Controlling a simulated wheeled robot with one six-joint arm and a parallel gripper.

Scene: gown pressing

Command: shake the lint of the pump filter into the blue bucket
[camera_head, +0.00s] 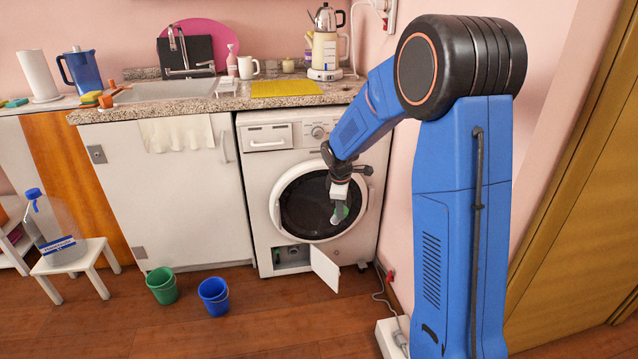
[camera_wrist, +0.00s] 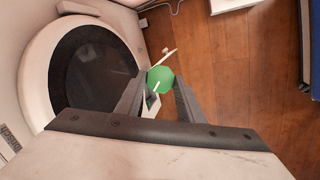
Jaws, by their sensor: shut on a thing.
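My gripper (camera_head: 339,203) is in front of the washing machine's round door, above the open flap. It is shut on the pump filter, whose round green end (camera_wrist: 160,79) shows between the fingers in the wrist view. I cannot make out any lint. The blue bucket (camera_head: 213,296) stands on the floor, to the left of and below my gripper.
A green bucket (camera_head: 162,286) stands left of the blue one. The washing machine's small white flap (camera_head: 325,268) is swung open beside the filter recess (camera_head: 292,256). A white stool (camera_head: 92,247) with a bottle stands at left. The wooden floor (camera_head: 270,325) in front is clear.

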